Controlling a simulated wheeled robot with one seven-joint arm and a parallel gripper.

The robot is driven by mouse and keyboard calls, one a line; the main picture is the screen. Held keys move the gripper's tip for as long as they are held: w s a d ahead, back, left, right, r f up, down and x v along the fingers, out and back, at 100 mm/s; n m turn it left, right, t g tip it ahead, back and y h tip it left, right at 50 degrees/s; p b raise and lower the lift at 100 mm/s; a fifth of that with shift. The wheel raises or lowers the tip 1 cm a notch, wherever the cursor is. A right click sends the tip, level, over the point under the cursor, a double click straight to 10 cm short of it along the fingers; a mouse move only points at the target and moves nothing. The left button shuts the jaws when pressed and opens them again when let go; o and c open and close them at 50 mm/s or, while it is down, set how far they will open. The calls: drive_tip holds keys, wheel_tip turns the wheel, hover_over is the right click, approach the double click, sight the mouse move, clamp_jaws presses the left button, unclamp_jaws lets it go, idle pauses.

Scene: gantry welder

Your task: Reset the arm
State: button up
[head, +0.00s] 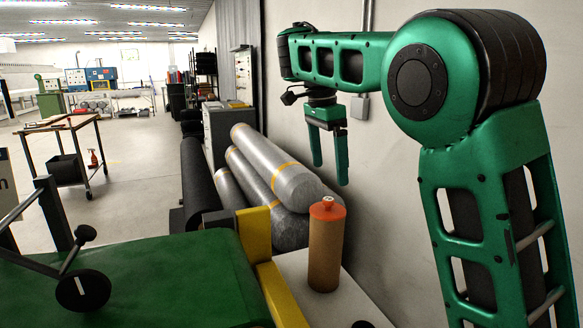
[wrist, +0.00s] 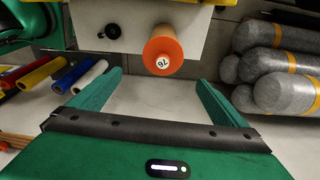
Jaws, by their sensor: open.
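My green arm (head: 340,60) reaches out from the right side of the head view, bent at a large round joint. My gripper (head: 328,170) hangs at its end with the fingers pointing down, open and empty. In the wrist view my gripper (wrist: 155,85) shows two green fingers spread apart with nothing between them. A brown cylinder with an orange top (head: 327,245) stands upright on a white surface below the gripper in the head view. Its orange top with a numbered white label (wrist: 163,58) shows just beyond the fingertips in the wrist view.
Grey rolls with yellow bands (head: 270,175) lie stacked by the wall. A green machine top (head: 150,280) with a yellow edge (head: 275,290) fills the lower left. A wheeled cart (head: 75,135) stands farther back. Coloured rolls (wrist: 35,70) lie at left in the wrist view. Open floor (head: 145,170) lies beyond.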

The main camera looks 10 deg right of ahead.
drive_tip(key=s+d+f+n+g, duration=0.15)
drive_tip(key=s+d+f, duration=0.25)
drive_tip(key=s+d, duration=0.5)
drive_tip(key=s+d+f+n+t, duration=0.1)
drive_tip(key=s+d+f+n, duration=0.2)
drive_tip(key=s+d, duration=0.55)
drive_tip(key=s+f+n+y, duration=0.1)
drive_tip(key=s+f+n, duration=0.1)
drive_tip(key=s+f, duration=0.4)
drive_tip(key=s+f+n+y, duration=0.1)
drive_tip(key=s+f+n, duration=0.2)
drive_tip(key=s+f, duration=0.4)
drive_tip(key=s, duration=0.6)
drive_tip(key=shift+s+d+f, duration=0.15)
drive_tip(key=shift+d+f, duration=0.1)
drive_tip(key=shift+d, duration=0.05)
drive_tip(key=shift+n, duration=0.25)
drive_tip(key=shift+w+f, duration=0.25)
drive_tip(key=shift+w, duration=0.35)
